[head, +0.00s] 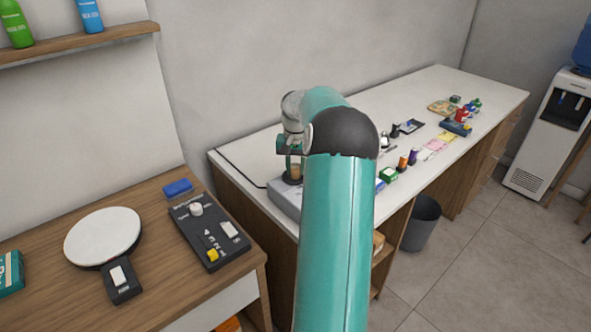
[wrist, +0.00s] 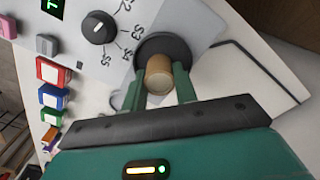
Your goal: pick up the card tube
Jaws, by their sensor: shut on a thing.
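The card tube (wrist: 159,76) is a short brown cylinder with a pale tan end. In the wrist view it sits between the two green fingers of my gripper (wrist: 160,88), which are shut on it. Behind it is the dark round plate (wrist: 185,50) of a pale grey device. In the head view the tube (head: 295,171) shows small below my gripper (head: 293,160), over that device (head: 285,200). I cannot tell whether the tube still touches the plate. My arm hides part of the device and counter.
The device has a black knob (wrist: 98,28). Several small coloured boxes (wrist: 52,96) lie beside it. The white counter (head: 245,155) runs back right with more small goods. A wooden desk nearer left holds a round white paddle-like item (head: 103,235) and a dark control box (head: 208,230).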

